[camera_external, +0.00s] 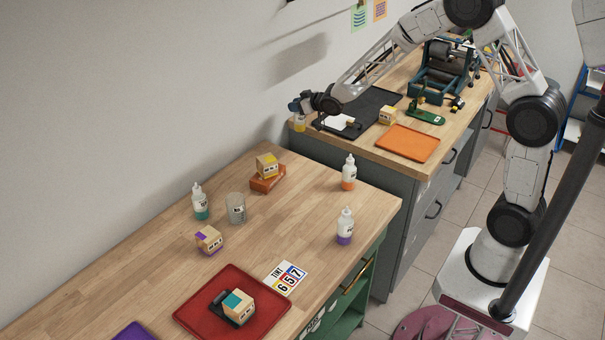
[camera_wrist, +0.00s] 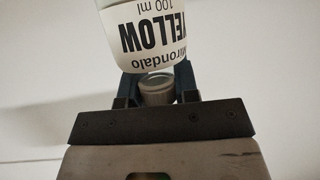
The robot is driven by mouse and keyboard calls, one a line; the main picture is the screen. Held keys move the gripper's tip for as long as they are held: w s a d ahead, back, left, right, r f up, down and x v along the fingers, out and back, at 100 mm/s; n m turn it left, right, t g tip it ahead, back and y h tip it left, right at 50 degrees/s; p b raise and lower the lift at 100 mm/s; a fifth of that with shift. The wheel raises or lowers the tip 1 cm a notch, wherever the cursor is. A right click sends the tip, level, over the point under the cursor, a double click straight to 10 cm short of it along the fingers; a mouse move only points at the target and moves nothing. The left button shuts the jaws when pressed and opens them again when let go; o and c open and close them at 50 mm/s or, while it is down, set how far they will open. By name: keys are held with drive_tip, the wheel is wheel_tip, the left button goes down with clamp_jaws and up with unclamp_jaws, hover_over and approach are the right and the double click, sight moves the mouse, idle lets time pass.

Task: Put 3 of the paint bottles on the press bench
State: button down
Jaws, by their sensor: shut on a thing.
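My gripper (camera_external: 301,106) is shut on a paint bottle with a yellow band (camera_external: 300,124). In the wrist view, the bottle's YELLOW label (camera_wrist: 150,35) shows upside down between the fingers (camera_wrist: 157,80). The held bottle is at the left end of the press bench (camera_external: 362,147); I cannot tell whether it touches the top. Three other paint bottles stand upright on the nearer wooden table (camera_external: 130,270): a teal one (camera_external: 200,204), an orange one (camera_external: 348,173) and a purple one (camera_external: 345,228).
The press bench holds a blue-green press (camera_external: 442,70), a black mat (camera_external: 378,98), an orange tray (camera_external: 408,143), a small box (camera_external: 387,115) and a green tool (camera_external: 426,117). The nearer table holds a glass (camera_external: 236,208), boxes, a red tray (camera_external: 190,313) and a number card (camera_external: 286,278).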

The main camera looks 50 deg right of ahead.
drive_tip(key=s+d+r+m+h, duration=0.2)
drive_tip(key=s+d+r, duration=0.5)
drive_tip(key=s+r, duration=0.4)
drive_tip(key=s+d+f+m+h, duration=0.1)
drive_tip(key=s+d+f, duration=0.1)
drive_tip(key=s, duration=1.4)
drive_tip(key=s+d+f+m+h, duration=0.2)
drive_tip(key=s+d, duration=0.3)
drive_tip(key=s, duration=1.1)
drive_tip(key=shift+s+f+g+h, duration=0.2)
drive_tip(key=shift+s+g+h, duration=0.05)
drive_tip(key=shift+g+h, duration=0.05)
drive_tip(key=shift+f, duration=0.1)
wheel_tip(320, 180, down, 7)
drive_tip(key=shift+r, duration=0.2)
drive_tip(key=shift+f, duration=0.35)
drive_tip(key=c, duration=0.8)
unclamp_jaws()
